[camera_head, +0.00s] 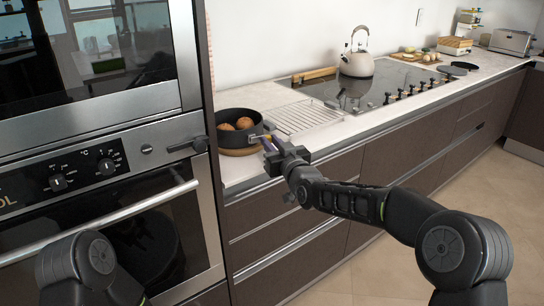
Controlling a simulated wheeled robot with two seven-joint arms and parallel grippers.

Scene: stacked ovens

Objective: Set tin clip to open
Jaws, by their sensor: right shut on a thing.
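A dark round tin (226,115) stands on a round wooden board (238,152) on the counter, next to the oven stack. Round brown items (244,123) lie in it. The tin clip (256,138) is on the tin's right side, small and partly hidden by my gripper. My right gripper (268,144) reaches in from the right and is shut on the clip at the tin's wall. Whether the clip is open or closed is too small to tell. My left arm shows at the bottom left; its gripper is not in view.
A wire rack (304,116) lies right of the tin. A black hob (365,88) with a kettle (357,58) is farther back. Stacked ovens (95,150) with a long handle (100,222) stand at the left. Drawers (290,226) lie below the counter.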

